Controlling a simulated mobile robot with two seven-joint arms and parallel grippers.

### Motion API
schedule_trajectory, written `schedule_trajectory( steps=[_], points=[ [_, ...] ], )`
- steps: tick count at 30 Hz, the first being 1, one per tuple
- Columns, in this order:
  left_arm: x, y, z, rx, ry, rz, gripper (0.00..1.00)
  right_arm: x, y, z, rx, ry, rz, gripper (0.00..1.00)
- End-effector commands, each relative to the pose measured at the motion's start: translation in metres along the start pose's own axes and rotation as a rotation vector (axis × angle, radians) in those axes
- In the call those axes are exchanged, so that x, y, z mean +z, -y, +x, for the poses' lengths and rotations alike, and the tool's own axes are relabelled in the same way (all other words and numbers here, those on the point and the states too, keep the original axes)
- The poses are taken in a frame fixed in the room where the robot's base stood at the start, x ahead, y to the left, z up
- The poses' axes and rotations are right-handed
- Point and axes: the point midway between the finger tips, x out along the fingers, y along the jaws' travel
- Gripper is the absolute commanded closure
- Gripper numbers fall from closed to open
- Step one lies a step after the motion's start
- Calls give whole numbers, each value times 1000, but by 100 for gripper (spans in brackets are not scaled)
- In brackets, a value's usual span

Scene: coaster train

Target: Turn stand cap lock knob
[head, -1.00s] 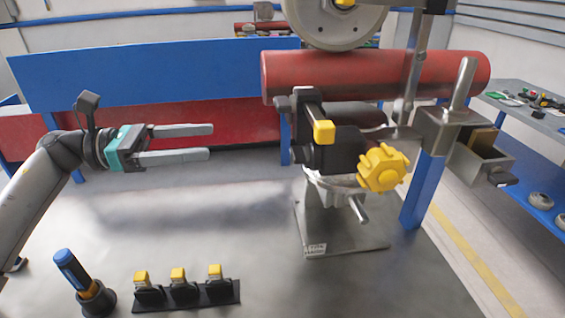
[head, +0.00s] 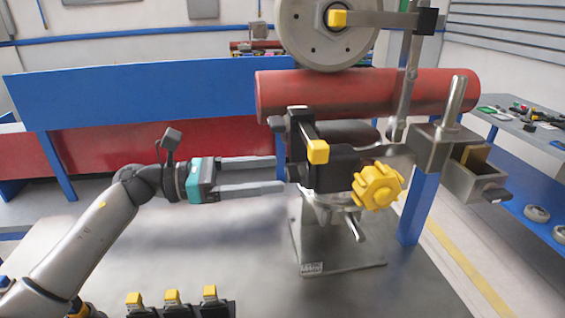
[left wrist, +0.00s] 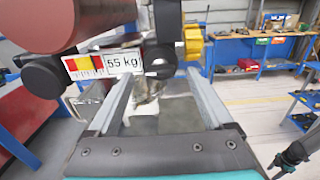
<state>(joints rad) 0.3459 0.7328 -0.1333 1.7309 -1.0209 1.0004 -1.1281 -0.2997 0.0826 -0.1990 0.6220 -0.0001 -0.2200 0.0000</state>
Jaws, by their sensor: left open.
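A yellow lobed knob (head: 377,186) sits on the right side of the dark clamp head of the stand (head: 340,240). The knob also shows in the left wrist view (left wrist: 193,42), beyond the right finger. A yellow square cap (head: 317,152) is on the clamp's upper bar. My left gripper (head: 280,174) is open and empty, its fingers pointing right, with the tips close to the left side of the clamp. Whether the tips touch it I cannot tell.
A red cylinder (head: 370,95) lies above and behind the clamp, under a large grey wheel (head: 325,35). A blue post and metal box (head: 475,180) stand to the right. Several yellow-topped black pieces (head: 172,298) are at the front left.

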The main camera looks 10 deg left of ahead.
Motion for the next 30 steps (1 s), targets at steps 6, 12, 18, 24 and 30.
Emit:
schedule_trajectory(
  steps=[6, 12, 18, 24, 30],
  points=[
    [2, 0, 28, -1, 2, 0, 15, -2, 2, -9, -3, -1, 2, 50],
    [0, 0, 34, 0, -2, 0, 15, -2, 4, -10, -5, -1, 3, 50],
    [-1, 0, 34, 0, -1, 0, 16, -2, 4, -10, -5, 0, 2, 50],
    [-1, 0, 34, 0, -1, 0, 39, -1, 4, -10, -5, 0, 2, 50],
    [0, 0, 34, 0, -1, 0, 61, -1, 4, -10, -5, 1, 1, 50]
  ],
)
